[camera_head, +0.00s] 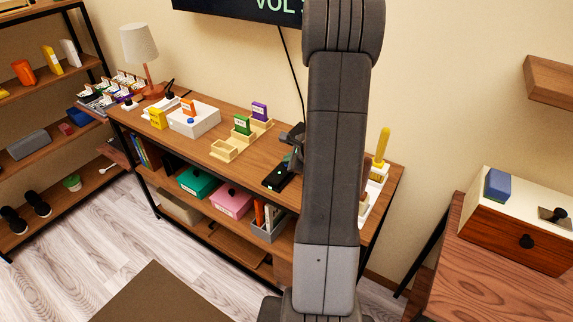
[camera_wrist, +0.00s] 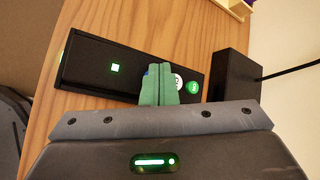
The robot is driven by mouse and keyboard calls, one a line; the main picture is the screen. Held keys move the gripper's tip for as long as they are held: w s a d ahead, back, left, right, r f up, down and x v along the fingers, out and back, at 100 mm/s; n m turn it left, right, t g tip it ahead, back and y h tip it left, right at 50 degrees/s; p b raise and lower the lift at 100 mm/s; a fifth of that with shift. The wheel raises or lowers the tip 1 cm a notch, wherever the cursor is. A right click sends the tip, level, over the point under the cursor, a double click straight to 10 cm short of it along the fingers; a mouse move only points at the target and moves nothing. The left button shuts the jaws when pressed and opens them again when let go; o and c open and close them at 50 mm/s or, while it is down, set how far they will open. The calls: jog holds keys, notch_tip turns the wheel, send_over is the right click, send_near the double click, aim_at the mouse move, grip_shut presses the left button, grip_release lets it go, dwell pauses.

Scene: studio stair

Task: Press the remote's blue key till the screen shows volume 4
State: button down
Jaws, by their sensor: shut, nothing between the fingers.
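The black remote (camera_wrist: 90,62) lies on the wooden console and fills the upper left of the wrist view. In the head view the remote (camera_head: 277,178) lies left of my arm. The wall screen (camera_head: 240,8) reads "VOL"; its digit is mostly hidden.
A black box (camera_wrist: 230,75) with a cable stands right of the remote in the wrist view. On the console (camera_head: 200,150) are small wooden stands with coloured cards, a white box (camera_head: 195,120) and a lamp (camera_head: 140,50). A yellow-handled object (camera_head: 382,147) stands right of my arm.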

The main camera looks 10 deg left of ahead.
dwell(0.4)
jog(key=shift+r+p, duration=0.6)
jog(key=shift+r, duration=0.15)
jog(key=shift+r, duration=0.1)
notch_tip(320, 180, up, 5)
jog(key=p, duration=0.4)
dwell(0.6)
